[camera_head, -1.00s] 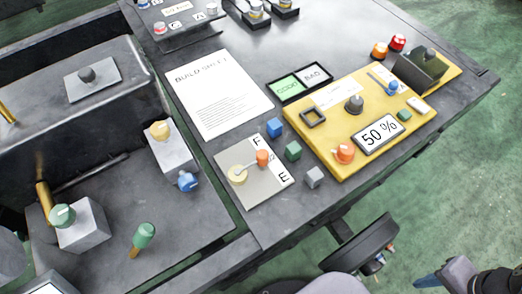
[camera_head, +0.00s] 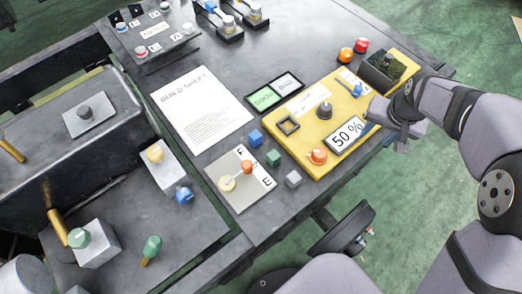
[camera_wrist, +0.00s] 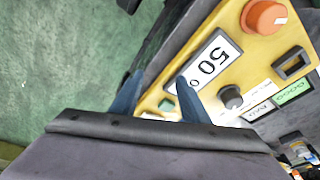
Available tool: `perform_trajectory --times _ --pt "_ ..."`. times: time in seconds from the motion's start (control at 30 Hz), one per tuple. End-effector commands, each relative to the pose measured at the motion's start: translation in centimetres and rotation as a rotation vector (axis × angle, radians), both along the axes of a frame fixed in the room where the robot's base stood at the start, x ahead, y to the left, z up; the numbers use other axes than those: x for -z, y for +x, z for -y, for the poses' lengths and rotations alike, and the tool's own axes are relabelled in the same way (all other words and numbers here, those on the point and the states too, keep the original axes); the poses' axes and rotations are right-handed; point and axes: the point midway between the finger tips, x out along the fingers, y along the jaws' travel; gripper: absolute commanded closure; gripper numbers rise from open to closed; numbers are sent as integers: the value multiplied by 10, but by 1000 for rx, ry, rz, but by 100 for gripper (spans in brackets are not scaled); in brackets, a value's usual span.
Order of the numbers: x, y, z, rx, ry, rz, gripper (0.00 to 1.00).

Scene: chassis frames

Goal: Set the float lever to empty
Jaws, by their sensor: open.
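The float lever (camera_head: 236,175) is a short arm on a grey plate (camera_head: 238,201) marked F and E, in the head view left of the yellow board. It runs from a pale yellow pivot (camera_head: 227,183) to an orange knob (camera_head: 247,167). The knob points between the F (camera_head: 242,154) and the E (camera_head: 266,182). My gripper (camera_head: 370,118) is over the right part of the yellow board, well right of the lever. Its two blue fingers (camera_wrist: 158,96) are apart and empty in the wrist view. The lever is not visible in the wrist view.
The yellow board (camera_head: 288,142) carries a 50 % display (camera_head: 346,134), an orange knob (camera_head: 317,156) and a grey knob (camera_head: 324,111). A build sheet (camera_head: 201,108) lies behind the plate.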

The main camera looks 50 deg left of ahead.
Motion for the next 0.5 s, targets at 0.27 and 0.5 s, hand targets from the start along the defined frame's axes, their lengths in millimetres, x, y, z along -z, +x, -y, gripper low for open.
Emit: perform_trajectory --times 0.27,0.5 --pt "-19 -133 -124 -406 -75 -61 59" --pt "-34 -258 -157 -717 -177 -109 59"
